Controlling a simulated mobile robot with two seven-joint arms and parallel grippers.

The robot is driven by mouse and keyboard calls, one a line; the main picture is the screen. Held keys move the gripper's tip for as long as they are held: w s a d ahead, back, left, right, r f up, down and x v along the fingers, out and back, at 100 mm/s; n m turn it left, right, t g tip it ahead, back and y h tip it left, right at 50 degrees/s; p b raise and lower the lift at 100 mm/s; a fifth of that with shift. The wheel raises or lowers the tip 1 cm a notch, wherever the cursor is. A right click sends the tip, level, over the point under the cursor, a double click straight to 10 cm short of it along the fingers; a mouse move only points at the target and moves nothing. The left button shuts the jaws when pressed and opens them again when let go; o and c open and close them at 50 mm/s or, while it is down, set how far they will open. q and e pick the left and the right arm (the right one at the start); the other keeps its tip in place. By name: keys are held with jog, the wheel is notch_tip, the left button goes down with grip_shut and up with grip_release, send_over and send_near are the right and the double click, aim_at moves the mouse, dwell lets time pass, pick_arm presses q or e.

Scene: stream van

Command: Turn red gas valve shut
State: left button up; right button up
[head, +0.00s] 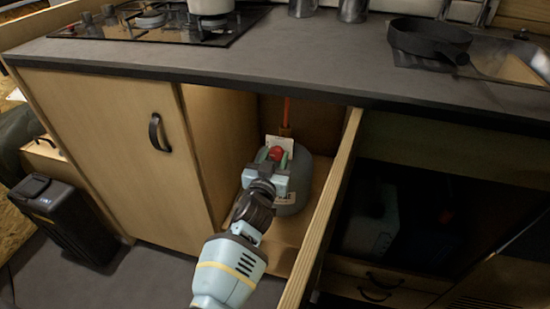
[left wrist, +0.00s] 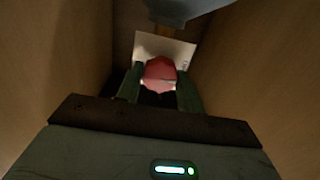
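The red gas valve (head: 275,153) is a small red knob on top of a grey gas bottle (head: 294,189) inside the open cabinet under the counter. My left gripper (head: 276,156) reaches into the cabinet from the front, with its fingers on either side of the knob. In the left wrist view the red knob (left wrist: 160,72) fills the gap between the two dark green fingers (left wrist: 160,86), which look closed on its sides. The underside of the knob and the bottle neck are hidden. My right gripper is not in view.
Cabinet side walls flank my left arm closely, with a wooden door edge (head: 327,205) on the right. The dark counter (head: 260,66) overhangs above. A pale tag (left wrist: 180,49) and an orange hose (head: 286,112) are behind the valve. A black box (head: 62,219) stands left.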

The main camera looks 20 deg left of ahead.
pick_arm(q)
jog(key=shift+c, duration=0.7)
